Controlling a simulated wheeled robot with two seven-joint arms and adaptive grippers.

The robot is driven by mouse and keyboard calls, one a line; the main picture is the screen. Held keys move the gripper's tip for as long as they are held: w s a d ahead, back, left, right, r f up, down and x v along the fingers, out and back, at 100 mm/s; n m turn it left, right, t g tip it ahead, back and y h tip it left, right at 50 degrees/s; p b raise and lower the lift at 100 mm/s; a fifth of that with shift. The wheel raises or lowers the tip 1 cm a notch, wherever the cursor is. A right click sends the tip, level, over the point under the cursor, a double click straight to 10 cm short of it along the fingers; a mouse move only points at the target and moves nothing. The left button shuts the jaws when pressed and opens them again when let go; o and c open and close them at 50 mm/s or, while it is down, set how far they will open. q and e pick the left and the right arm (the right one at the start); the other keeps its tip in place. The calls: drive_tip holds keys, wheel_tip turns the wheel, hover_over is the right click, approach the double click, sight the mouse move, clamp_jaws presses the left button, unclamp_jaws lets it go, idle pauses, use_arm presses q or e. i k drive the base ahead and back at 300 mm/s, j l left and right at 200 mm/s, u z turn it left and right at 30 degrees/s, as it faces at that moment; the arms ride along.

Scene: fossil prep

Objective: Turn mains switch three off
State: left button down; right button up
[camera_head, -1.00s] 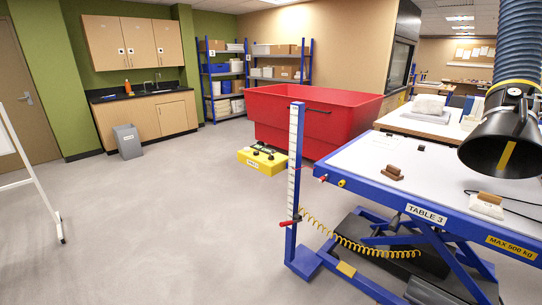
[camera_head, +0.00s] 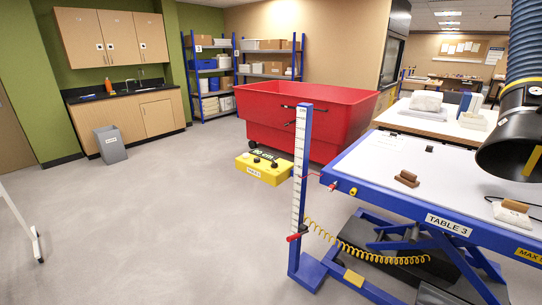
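No switch clearly marked as mains switch three can be made out. The lift table (camera_head: 405,160) labelled TABLE 3 stands at the right. A small red part (camera_head: 333,185) and a yellow part (camera_head: 353,191) are on the table's near left corner. A red handle (camera_head: 293,237) sits low on the post, near a coiled yellow cable (camera_head: 375,258). Neither of my grippers is in view.
A red bin (camera_head: 300,115) stands behind the yellow box. A black extraction hood (camera_head: 510,140) hangs over the table's right side. A grey waste bin (camera_head: 110,145) stands by the cupboards. A white stand leg (camera_head: 25,225) is at left. The floor (camera_head: 150,230) between is clear.

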sight(274, 164)
drive_tip(key=i+j+z, duration=0.1)
drive_tip(key=i+j, duration=0.4)
drive_tip(key=i+j+z, duration=0.1)
drive_tip(key=i+j, duration=0.8)
drive_tip(key=j, duration=0.2)
drive_tip(key=i+j+z, duration=0.15)
drive_tip(key=i+j, duration=0.3)
drive_tip(key=j, duration=0.1)
